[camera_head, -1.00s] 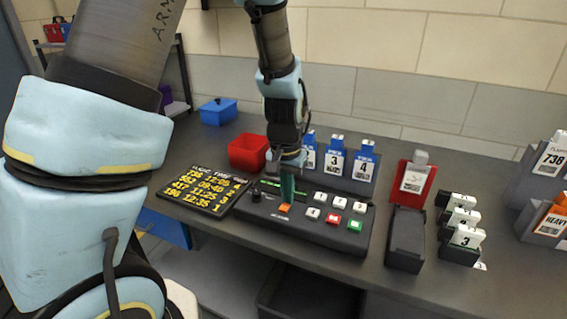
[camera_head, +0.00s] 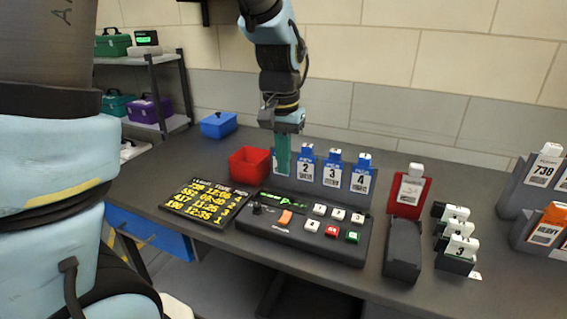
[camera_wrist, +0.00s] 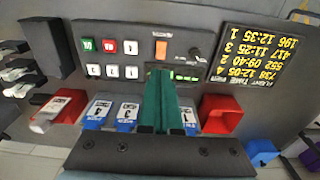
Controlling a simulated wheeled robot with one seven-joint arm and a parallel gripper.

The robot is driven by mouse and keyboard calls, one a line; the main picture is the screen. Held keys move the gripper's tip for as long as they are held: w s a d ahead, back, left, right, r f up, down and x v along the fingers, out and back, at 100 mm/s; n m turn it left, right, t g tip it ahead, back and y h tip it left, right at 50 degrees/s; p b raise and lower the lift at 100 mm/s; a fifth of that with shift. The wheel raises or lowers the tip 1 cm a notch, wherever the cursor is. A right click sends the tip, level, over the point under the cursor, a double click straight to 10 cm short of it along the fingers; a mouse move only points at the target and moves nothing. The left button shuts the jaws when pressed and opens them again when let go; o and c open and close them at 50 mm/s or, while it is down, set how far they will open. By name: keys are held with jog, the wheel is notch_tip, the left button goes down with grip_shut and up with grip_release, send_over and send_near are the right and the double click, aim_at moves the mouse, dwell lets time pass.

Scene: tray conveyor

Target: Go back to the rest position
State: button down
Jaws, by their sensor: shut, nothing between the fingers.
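My gripper (camera_head: 283,158) hangs above the back of the control panel (camera_head: 300,229), pointing down. Its green fingers are together with nothing between them. In the wrist view the shut fingers (camera_wrist: 160,100) reach over the panel's green display and in front of the blue tag rack. In the head view the fingers hide part of the rack's left end. The panel has an orange switch (camera_head: 286,217), a black knob, several white keys, a red key and a green key.
A red bin (camera_head: 249,165) stands left of my gripper, with a blue box (camera_head: 218,124) behind. Numbered blue tags (camera_head: 332,168) stand in the rack to the right. A flight board (camera_head: 207,201) lies left. Further right are a red holder (camera_head: 409,193), a black block (camera_head: 403,250) and white tags (camera_head: 456,232).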

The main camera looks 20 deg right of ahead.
dwell(0.3)
jog(key=a+f+n, duration=0.1)
jog(key=a+n, duration=0.2)
jog(key=a, duration=1)
jog(key=a+f+n+t, duration=0.1)
jog(key=a+n, duration=0.3)
jog(key=a, duration=0.9)
jog(key=shift+w+f, duration=0.2)
jog(key=shift+f, duration=0.6)
